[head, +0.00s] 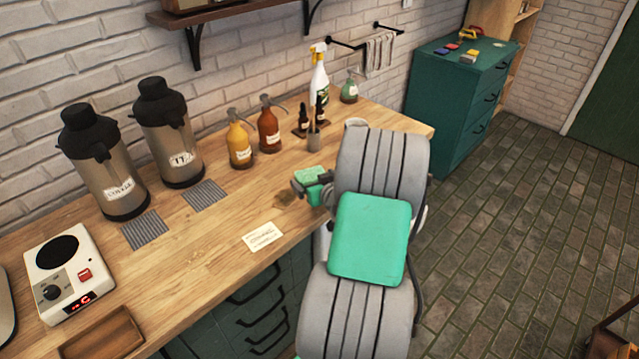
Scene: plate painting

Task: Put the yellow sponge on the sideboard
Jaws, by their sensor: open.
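No plainly yellow sponge shows on the counter. A dark green cabinet with drawers, likely the sideboard (455,95), stands beyond the counter's far end. Small blue, red and yellowish pieces (468,57) lie on its top, too small to identify.
Two vacuum jugs (165,130) and a small scale-like device (63,275) are at left. A card (263,237) lies near the front.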

